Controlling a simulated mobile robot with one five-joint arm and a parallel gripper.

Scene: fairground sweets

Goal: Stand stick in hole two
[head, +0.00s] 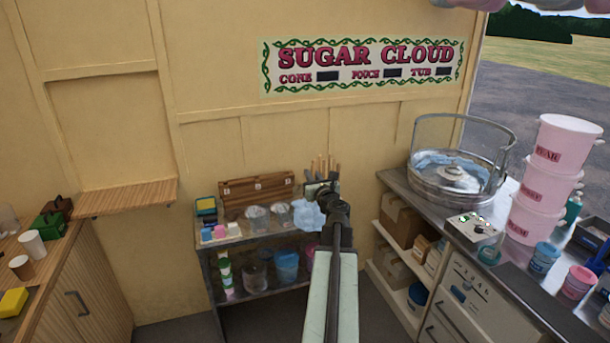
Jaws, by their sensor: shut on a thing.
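A long brown wooden block (231,199) with small white number labels lies along the back of the low shelf unit, against the wall. Its holes are too small to make out. My gripper (325,195) is over the right end of the shelf unit, right of the block. It is seen from behind, and its fingertips are mostly hidden by my wrist. A pale blue fluffy clump (307,214) shows just left of my wrist, apparently the floss on the held stick. The stick itself is hidden. Several light sticks (322,164) stand upright behind my gripper.
At right, a counter bears a floss machine (455,184) and stacked pink tubs (548,179). A wooden cabinet (88,290) stands at left. Open floor lies between.

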